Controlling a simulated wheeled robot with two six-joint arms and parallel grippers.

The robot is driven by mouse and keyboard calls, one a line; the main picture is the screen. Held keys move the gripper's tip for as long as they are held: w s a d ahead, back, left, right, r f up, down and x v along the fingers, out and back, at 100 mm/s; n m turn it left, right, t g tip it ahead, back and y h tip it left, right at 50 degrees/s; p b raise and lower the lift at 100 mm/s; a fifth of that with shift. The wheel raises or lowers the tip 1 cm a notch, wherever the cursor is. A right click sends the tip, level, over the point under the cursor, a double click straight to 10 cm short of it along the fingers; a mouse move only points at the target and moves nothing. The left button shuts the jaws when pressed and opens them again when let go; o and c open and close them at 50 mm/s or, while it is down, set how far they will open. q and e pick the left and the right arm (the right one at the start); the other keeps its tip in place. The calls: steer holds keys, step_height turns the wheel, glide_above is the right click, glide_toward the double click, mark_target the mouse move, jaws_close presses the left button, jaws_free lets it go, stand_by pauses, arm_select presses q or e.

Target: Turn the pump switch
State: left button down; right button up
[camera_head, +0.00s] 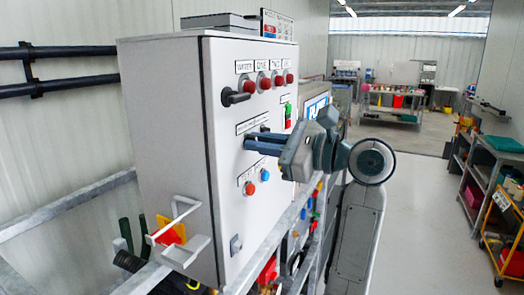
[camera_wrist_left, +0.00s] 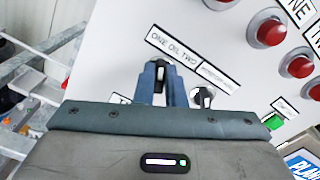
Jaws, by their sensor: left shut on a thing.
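The grey-white pump control box (camera_head: 160,120) stands at centre left, its front panel facing right. My left gripper (camera_head: 249,142) reaches the panel from the right, below the row of red lamps. In the left wrist view its two blue fingers (camera_wrist_left: 164,80) are on either side of a black switch knob (camera_wrist_left: 160,72), below a label reading ONE OIL TWO. The gripper is shut on this knob, and the fingers partly hide it. A second black switch (camera_wrist_left: 203,97) sits to the right, outside the fingers. My right gripper is not in view.
A green button (camera_head: 288,110), a red button (camera_head: 250,188) and a blue button (camera_head: 265,174) are near. Metal rails (camera_head: 265,250) run below the box. The floor (camera_head: 425,215) at right is clear.

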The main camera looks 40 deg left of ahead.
arm_select(q)
steer(key=shift+m+b, duration=0.85)
steer(key=shift+m, duration=1.85)
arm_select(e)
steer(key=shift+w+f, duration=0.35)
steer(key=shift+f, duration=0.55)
arm_select(q)
steer(key=shift+w, duration=0.1)
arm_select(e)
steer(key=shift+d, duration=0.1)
arm_select(q)
steer(key=c, duration=1.5)
jaws_free()
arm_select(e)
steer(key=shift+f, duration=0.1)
